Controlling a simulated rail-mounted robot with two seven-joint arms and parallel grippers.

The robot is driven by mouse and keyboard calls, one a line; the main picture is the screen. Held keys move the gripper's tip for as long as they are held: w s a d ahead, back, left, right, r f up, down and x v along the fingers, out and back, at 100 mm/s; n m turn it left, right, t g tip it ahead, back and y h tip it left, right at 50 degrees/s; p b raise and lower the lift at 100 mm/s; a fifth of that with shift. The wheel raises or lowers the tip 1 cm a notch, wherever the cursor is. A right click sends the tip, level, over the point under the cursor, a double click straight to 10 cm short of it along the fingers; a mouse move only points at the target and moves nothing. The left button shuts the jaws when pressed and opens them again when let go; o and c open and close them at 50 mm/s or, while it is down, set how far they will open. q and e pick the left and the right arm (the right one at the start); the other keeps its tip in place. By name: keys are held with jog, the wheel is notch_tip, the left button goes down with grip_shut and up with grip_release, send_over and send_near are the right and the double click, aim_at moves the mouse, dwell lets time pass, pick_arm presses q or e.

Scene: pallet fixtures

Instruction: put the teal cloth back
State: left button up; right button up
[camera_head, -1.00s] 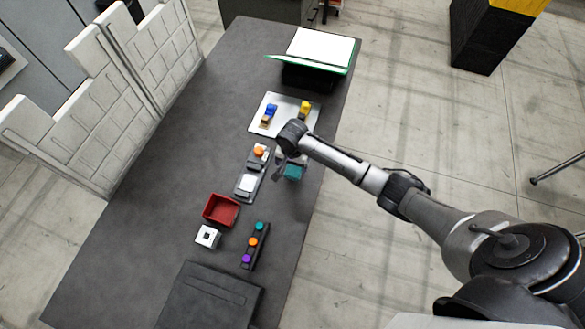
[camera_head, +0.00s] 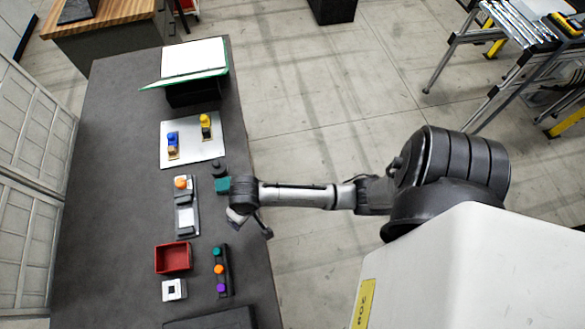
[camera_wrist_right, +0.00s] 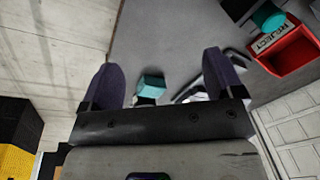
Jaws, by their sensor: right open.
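The teal cloth (camera_head: 222,185) is a small folded-looking block on the dark table, near its right edge, just beyond my right wrist. In the right wrist view the teal cloth (camera_wrist_right: 152,84) lies beyond and between the spread fingers. My right gripper (camera_head: 248,221) is over the table's right side, on the near side of the cloth. Its two dark fingers are apart in the right wrist view (camera_wrist_right: 163,78), with nothing held between them. My left gripper is in neither view.
A grey fixture with an orange knob (camera_head: 181,183) stands left of the cloth. A black round piece (camera_head: 218,169) is just behind it. A red bin (camera_head: 172,259), white block (camera_head: 174,290) and strip of coloured knobs (camera_head: 219,269) are nearer. A pale plate (camera_head: 193,142) lies farther back.

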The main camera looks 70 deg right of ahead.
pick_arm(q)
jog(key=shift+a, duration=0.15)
pick_arm(e)
jog(key=s+r+n+t, duration=0.1)
jog(key=s+r+n, duration=0.2)
jog(key=s, duration=0.4)
jog(key=s+r+n+t, duration=0.1)
jog(key=s+r+n, duration=0.2)
jog(key=s, duration=0.5)
jog(key=shift+a+r+h, duration=0.25)
jog(key=shift+h, duration=0.05)
jog(key=shift+s, duration=0.1)
pick_arm(q)
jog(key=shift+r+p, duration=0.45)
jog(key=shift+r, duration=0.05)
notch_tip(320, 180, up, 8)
jog(key=p, duration=0.8)
pick_arm(e)
notch_tip(320, 180, up, 9)
jog(key=shift+f, duration=0.1)
